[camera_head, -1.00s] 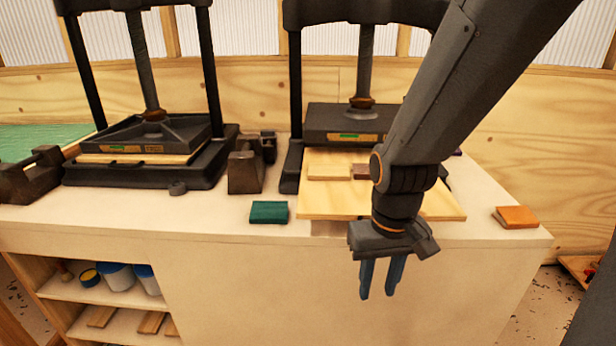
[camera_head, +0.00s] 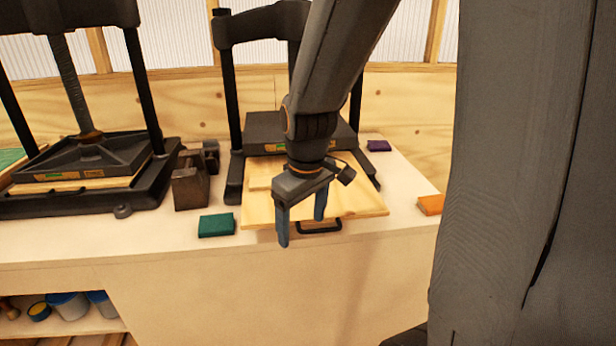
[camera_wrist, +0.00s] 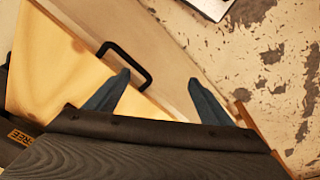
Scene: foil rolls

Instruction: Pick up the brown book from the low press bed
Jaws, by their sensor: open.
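The right press holds a pale wooden bed board (camera_head: 355,205) that sticks out over the front of the counter, with a black handle (camera_head: 320,229) on its front edge. A pale block (camera_head: 262,176) lies on the board's left part. The brown book is not visible now; my arm and wrist cover the middle of the board. My gripper (camera_head: 301,231) is open and empty, fingers pointing down around the board's front edge. In the wrist view, my open fingers (camera_wrist: 159,77) show beside the black handle (camera_wrist: 128,62) and the board's yellow surface (camera_wrist: 60,75).
A green book (camera_head: 216,225) lies left of the board, an orange one (camera_head: 431,204) to the right and a purple one (camera_head: 378,146) at the back right. A dark iron block (camera_head: 190,185) and another press (camera_head: 85,165) stand left. The press columns flank the board.

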